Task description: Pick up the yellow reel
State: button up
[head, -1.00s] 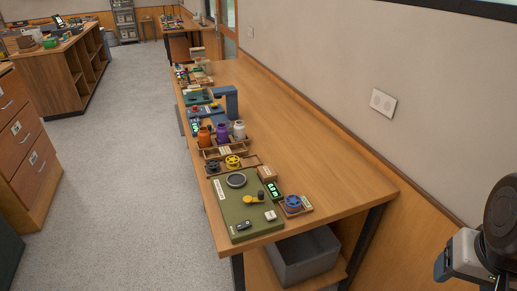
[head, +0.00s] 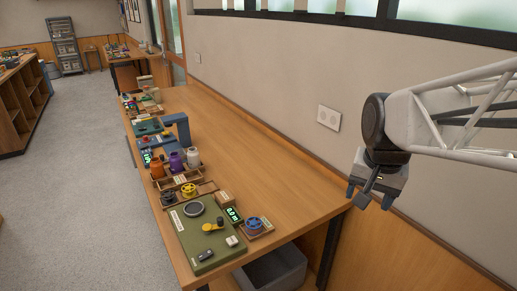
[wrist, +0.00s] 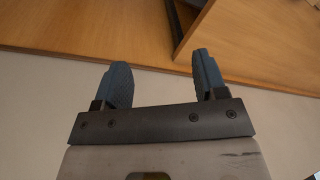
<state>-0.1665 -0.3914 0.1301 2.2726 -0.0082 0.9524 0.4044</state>
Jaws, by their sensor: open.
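The yellow reel (head: 189,190) sits in a wooden tray on the near part of the long bench, beside a dark reel (head: 168,198). My gripper (head: 369,202) is high at the right, in front of the wall and beyond the bench's right edge, well apart from the reel. In the wrist view my gripper (wrist: 161,82) has its two blue fingers spread with nothing between them. The yellow reel does not show in the wrist view.
A green board (head: 190,243) with a round dark ring, and a blue reel (head: 254,226) in a small tray, are near the yellow reel. Orange, purple and white bottles (head: 176,161) stand behind it. The bench's right side (head: 270,170) is clear. A grey bin (head: 275,272) is below.

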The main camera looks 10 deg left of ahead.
jog(key=w+a+m, duration=0.2)
jog(key=w+a, duration=0.9)
jog(key=w, duration=0.1)
jog(key=m+g, duration=0.2)
jog(key=m, duration=0.4)
send_over(189, 187)
jog(key=f, duration=2)
jog(key=shift+d+f, duration=0.3)
jog(key=shift+f, duration=0.05)
jog(key=shift+a+f, duration=0.2)
jog(key=shift+a, duration=0.1)
jog(key=shift+f, duration=0.15)
jog(key=shift+f, duration=1.15)
jog(key=shift+f, duration=0.15)
